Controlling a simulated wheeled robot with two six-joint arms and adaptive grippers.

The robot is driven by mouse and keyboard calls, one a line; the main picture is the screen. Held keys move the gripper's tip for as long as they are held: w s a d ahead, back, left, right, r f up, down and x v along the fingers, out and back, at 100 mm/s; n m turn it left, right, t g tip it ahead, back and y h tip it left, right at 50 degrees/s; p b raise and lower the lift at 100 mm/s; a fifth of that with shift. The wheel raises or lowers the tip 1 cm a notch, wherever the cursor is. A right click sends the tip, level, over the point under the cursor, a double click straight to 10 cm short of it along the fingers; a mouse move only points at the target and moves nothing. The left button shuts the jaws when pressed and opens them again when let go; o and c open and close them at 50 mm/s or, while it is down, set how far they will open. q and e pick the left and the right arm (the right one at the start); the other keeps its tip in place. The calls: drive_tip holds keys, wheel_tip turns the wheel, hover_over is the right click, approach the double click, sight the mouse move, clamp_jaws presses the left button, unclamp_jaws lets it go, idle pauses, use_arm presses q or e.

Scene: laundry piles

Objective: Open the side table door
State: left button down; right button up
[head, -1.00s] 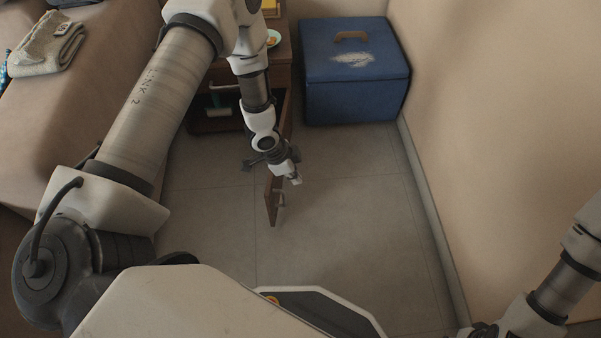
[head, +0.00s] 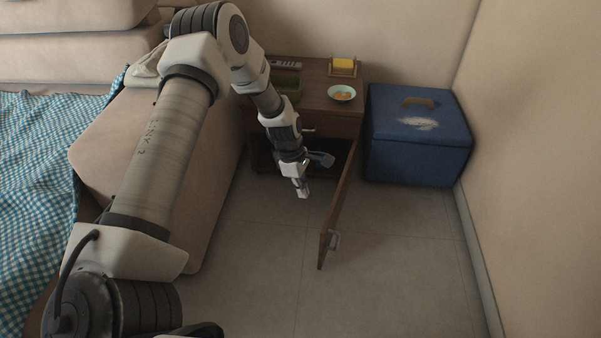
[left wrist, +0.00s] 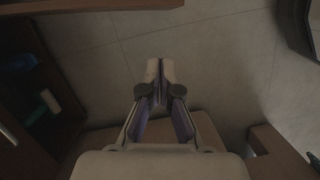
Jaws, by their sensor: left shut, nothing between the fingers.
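The wooden side table (head: 316,97) stands against the back wall in the head view. Its door (head: 340,205) stands wide open, swung out toward me from the right side, with a metal handle (head: 335,240) near its free edge. My left gripper (head: 304,191) is shut and empty, in front of the table's opening and left of the door, with a visible gap to the door panel. The shut fingers also show in the left wrist view (left wrist: 160,77), above the floor, with part of the dark table interior (left wrist: 35,105) at the left. My right gripper is out of view.
A blue box (head: 418,140) with a tan handle stands right of the table. A bowl (head: 341,93), a yellow item (head: 344,66) and a green tray are on the tabletop. A beige sofa (head: 150,140) is on the left. The floor (head: 390,270) in front is clear.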

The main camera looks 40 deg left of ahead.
use_arm(q)
drive_tip(key=s+a+f+b+x, duration=0.1)
drive_tip(key=a+b+x, duration=0.2)
drive_tip(key=b+x, duration=0.7)
drive_tip(key=w+d, duration=0.1)
drive_tip(key=d, duration=0.2)
drive_tip(key=w+d, duration=0.1)
drive_tip(key=d, duration=0.1)
drive_tip(key=shift+w+d+f, duration=0.1)
drive_tip(key=shift+w+d, duration=0.1)
drive_tip(key=shift+w, duration=0.1)
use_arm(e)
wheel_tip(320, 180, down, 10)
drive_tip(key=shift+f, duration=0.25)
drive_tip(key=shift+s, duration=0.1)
